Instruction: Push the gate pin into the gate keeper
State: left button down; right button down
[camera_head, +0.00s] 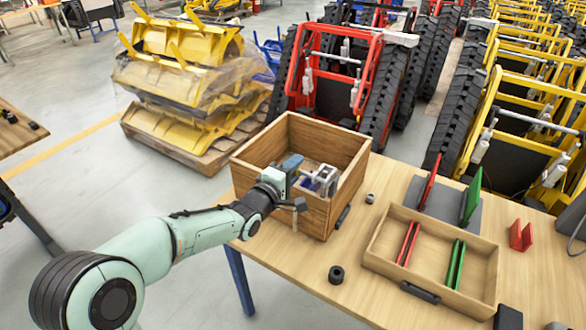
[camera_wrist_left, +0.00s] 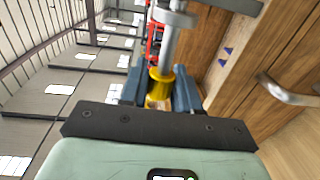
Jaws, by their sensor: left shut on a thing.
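My left gripper (camera_head: 295,172) reaches over the near left wall of an open wooden box (camera_head: 345,152). In the left wrist view its blue-grey fingers (camera_wrist_left: 160,92) are shut on the gate pin (camera_wrist_left: 169,50), a silver rod with a yellow collar between the fingers. The rod points away from the gripper toward a grey metal ring (camera_wrist_left: 175,17), likely part of the gate keeper. I cannot tell how far the rod sits in it. In the head view a grey bracket (camera_head: 327,174) stands inside the box just beyond the fingers. The pin is hardly visible there. My right gripper is not in view.
A wooden tray (camera_head: 378,262) with red and green dividers lies right of the box on the table. A dark ring (camera_head: 336,274) and a small grey nut (camera_head: 370,198) lie on bare tabletop. Yellow stacked buckets (camera_head: 190,65) and tracked carriers stand behind.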

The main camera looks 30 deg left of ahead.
aim_at(311, 177)
pick_arm(q)
jog(key=shift+d+b, duration=0.4)
jog(key=shift+d, duration=0.2)
dwell(0.6)
jog(key=shift+d+b, duration=1)
jog(key=shift+d, duration=0.2)
jog(key=shift+f+b, duration=0.2)
jog(key=shift+b, duration=0.6)
dwell(1.0)
jog(key=shift+d, duration=0.5)
jog(key=c, duration=0.7)
grip_release()
jog(key=shift+d, duration=0.1)
jog(key=shift+c, duration=0.2)
jog(key=shift+b, duration=0.3)
jog(key=shift+f, duration=0.1)
